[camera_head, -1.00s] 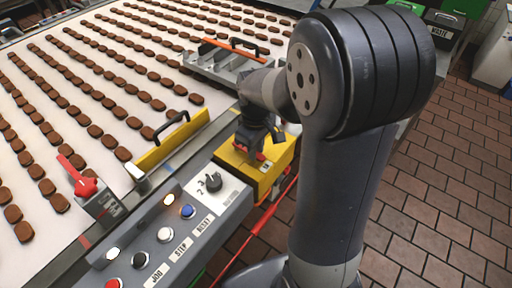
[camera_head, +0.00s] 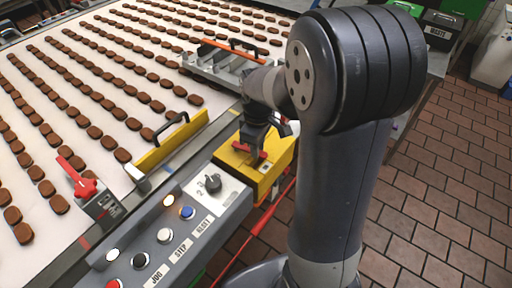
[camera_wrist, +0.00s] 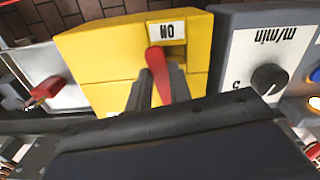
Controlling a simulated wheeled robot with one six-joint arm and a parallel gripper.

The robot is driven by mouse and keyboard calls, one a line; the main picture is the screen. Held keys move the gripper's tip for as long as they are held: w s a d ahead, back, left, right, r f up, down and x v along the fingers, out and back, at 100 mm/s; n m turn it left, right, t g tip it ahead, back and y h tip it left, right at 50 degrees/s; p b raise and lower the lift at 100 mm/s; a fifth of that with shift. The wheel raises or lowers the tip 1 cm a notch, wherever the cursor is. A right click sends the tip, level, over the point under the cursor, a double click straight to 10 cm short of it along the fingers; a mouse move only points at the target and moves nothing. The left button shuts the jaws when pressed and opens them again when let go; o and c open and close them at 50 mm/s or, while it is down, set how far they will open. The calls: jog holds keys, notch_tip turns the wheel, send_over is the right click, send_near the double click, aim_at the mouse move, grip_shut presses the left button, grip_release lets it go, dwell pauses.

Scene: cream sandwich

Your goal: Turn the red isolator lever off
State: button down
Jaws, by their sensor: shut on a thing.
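A red lever (camera_wrist: 157,68) sits on the front of a yellow isolator box (camera_wrist: 100,60). My gripper (camera_wrist: 160,88) is shut on the lever, one finger on each side of it. A white label (camera_wrist: 167,30) near the lever's tip reads ON, upside down in the wrist view, and the lever points toward it. In the head view, the yellow box (camera_head: 266,178) stands at the right end of the control panel. My gripper (camera_head: 252,148) reaches down onto it, with part of the red lever (camera_head: 240,147) showing beside the fingers.
Left of the box in the head view is a panel with a dial (camera_head: 212,184) and several buttons. A separate red handle (camera_head: 80,184) stands at the conveyor's near edge. A yellow guard bar (camera_head: 168,150) crosses the belt edge. Tiled floor lies right.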

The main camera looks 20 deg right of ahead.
jog(key=n, duration=0.1)
jog(key=w+d+n, duration=0.1)
jog(key=n, duration=0.1)
jog(key=w+n, duration=0.1)
jog(key=shift+w+d+n, duration=0.2)
jog(key=shift+d+n, duration=0.05)
jog(key=shift+n, duration=0.05)
jog(key=n, duration=0.1)
jog(key=w+n, duration=0.2)
jog(key=shift+w+d+n+p, duration=0.15)
jog(key=shift+d+n+p, duration=0.15)
jog(key=shift+p, duration=0.1)
jog(key=w+n, duration=0.2)
jog(key=n, duration=0.1)
jog(key=shift+a+n, duration=0.2)
jog(key=shift+n, duration=0.1)
jog(key=shift+w+a+n+p, duration=0.25)
jog(key=shift+w+n, duration=0.35)
jog(key=shift+n, duration=0.45)
jog(key=shift+w+a+n+p, duration=0.1)
jog(key=shift+w+a+n, duration=0.2)
jog(key=shift+w+n, duration=0.55)
jog(key=shift+s+n, duration=0.2)
jog(key=shift+n, duration=0.1)
jog(key=c, duration=1.3)
grip_release()
notch_tip(320, 180, up, 11)
jog(key=shift+f+b, duration=0.1)
jog(key=shift+b, duration=0.25)
